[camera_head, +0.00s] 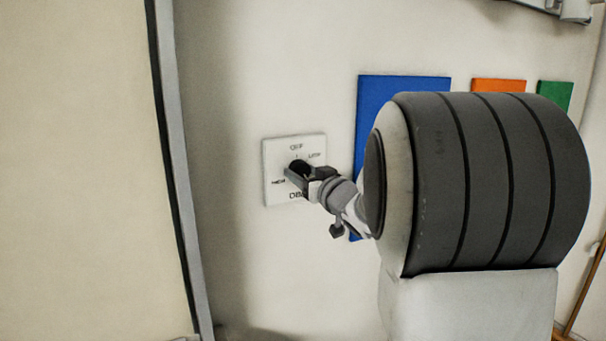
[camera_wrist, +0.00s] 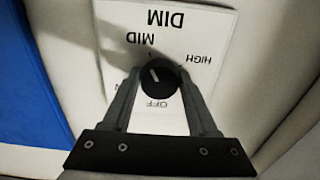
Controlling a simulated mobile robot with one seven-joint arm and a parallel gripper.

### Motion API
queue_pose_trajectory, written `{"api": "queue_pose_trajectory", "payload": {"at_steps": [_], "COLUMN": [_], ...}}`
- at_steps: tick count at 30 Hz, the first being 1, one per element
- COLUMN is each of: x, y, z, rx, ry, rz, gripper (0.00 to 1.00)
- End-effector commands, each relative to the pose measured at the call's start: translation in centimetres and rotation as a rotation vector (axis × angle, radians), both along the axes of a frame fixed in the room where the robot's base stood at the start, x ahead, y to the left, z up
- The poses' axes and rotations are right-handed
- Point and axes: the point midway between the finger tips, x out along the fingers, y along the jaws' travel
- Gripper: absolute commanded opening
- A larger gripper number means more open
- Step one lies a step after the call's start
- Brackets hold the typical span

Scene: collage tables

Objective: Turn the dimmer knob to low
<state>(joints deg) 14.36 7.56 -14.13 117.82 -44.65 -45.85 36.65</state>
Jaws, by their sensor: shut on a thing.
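The dimmer plate (camera_head: 281,152) is a white square on the wall, with printed labels around a round black knob (camera_wrist: 161,84). My gripper (camera_head: 305,174) is at the plate, with its fingers on either side of the knob and shut on it. In the wrist view the plate (camera_wrist: 205,22) appears upside down, with DIM, MID, HIGH and OFF legible. The knob's white mark points up and left in that view, toward the MID side. The left finger covers part of the plate there, and no LOW label is readable. In the head view the labels are small and blurred.
A blue panel (camera_head: 400,84) is on the wall right of the plate, partly behind my arm. Orange (camera_head: 498,85) and green (camera_head: 556,93) panels are farther right. A dark and grey vertical edge (camera_head: 174,150) stands to the left. The wall between it and the plate is clear.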

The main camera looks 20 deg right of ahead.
Motion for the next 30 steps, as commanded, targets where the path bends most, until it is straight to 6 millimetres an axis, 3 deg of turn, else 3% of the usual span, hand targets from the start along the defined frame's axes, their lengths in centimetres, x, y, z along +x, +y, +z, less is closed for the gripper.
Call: {"api": "queue_pose_trajectory", "payload": {"at_steps": [1,8,20,30], "x": [0.0,0.0,0.03,0.03], "y": [-0.02,-0.02,-0.06,-0.12], "z": [0.01,0.02,-0.17,-0.34], "rx": [0.0,0.0,-0.084,-0.357], "ry": [0.0,0.0,-0.005,-0.015], "rz": [0.0,-0.001,0.0,0.0], "gripper": [0.44,0.04,0.04,0.04]}}
